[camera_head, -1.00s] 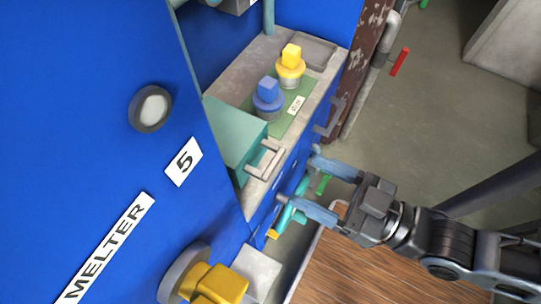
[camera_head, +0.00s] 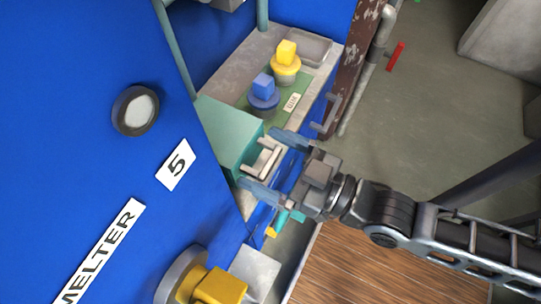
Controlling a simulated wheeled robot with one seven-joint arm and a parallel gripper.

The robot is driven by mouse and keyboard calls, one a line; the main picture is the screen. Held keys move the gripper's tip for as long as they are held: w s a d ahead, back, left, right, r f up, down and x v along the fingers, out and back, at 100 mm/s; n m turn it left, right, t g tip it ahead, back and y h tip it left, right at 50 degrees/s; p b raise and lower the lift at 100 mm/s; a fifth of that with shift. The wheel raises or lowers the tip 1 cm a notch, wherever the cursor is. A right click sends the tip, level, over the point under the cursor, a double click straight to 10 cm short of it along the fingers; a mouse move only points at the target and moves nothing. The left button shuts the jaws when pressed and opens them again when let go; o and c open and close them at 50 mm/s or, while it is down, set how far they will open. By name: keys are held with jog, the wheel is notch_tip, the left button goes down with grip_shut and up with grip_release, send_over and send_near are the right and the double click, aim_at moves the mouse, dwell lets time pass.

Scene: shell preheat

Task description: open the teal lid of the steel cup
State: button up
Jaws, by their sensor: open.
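A teal box-shaped lid (camera_head: 228,132) with a pale grey bar handle (camera_head: 266,158) on its right side sits at the near end of the grey counter. It looks shut, and I cannot make out a steel cup beneath it. My gripper (camera_head: 258,159) is open. Its two blue fingers lie on either side of the handle, one above and one below in the picture. I cannot tell whether they touch it. The lid's left side is hidden by the blue panel.
Blue (camera_head: 263,95) and yellow (camera_head: 286,61) knobbed pieces stand on a green mat (camera_head: 291,112) beyond the lid. Another grey handle (camera_head: 326,117) sticks out from the counter front. The blue melter panel (camera_head: 90,130) fills the left. Grey floor (camera_head: 440,120) lies open at right.

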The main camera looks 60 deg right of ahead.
jog(key=shift+c, duration=0.3)
jog(key=c, duration=1.3)
jog(key=shift+r, duration=0.1)
jog(key=shift+c, duration=0.3)
